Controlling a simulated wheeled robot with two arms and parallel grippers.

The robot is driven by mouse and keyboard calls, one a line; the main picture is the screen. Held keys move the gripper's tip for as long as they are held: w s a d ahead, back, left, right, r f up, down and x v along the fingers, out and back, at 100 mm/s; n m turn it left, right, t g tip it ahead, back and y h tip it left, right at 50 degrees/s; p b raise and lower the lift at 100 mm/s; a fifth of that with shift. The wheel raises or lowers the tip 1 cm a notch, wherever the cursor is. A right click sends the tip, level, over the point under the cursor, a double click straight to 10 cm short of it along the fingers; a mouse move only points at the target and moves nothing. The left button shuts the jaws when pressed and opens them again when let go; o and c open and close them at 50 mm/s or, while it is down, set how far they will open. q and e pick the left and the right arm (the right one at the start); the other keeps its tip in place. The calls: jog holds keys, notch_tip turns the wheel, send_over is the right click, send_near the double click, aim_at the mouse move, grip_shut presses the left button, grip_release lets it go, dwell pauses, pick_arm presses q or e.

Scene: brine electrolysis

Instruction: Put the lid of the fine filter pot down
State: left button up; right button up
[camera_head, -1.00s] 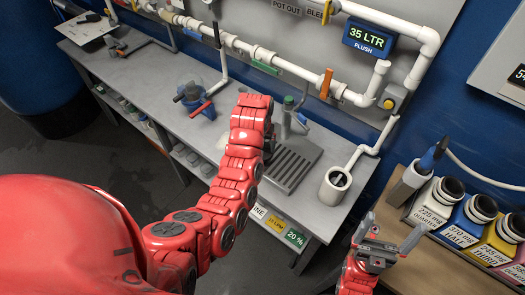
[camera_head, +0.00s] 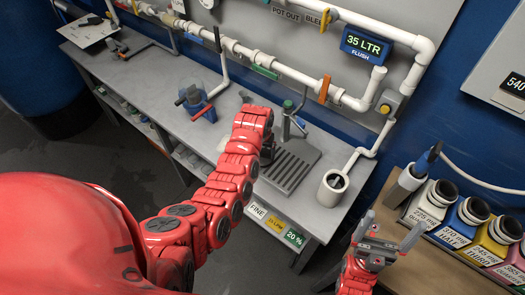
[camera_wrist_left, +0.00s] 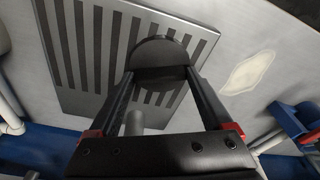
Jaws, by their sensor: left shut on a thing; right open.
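My left gripper (camera_wrist_left: 160,78) is shut on a dark round lid (camera_wrist_left: 160,52), seen between its fingertips in the left wrist view. The lid is over the slotted drip tray (camera_wrist_left: 85,60); I cannot tell whether it touches. In the head view my left gripper (camera_head: 267,152) is mostly hidden behind my red arm, beside the drip tray (camera_head: 291,170). A blue pot-like fitting (camera_head: 197,104) with dark and red handles stands left of it on the bench. I cannot tell if it is the fine filter pot. My right gripper (camera_head: 388,243) is open and empty.
A white cup (camera_head: 333,188) under a pipe stands at the grey bench's (camera_head: 150,95) right end. A green-topped tap (camera_head: 288,112) stands behind the tray. A pale patch (camera_wrist_left: 248,73) marks the bench. Several labelled bottles (camera_head: 434,202) stand on a wooden top at right.

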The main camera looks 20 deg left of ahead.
pick_arm(q)
jog(key=o, duration=1.3)
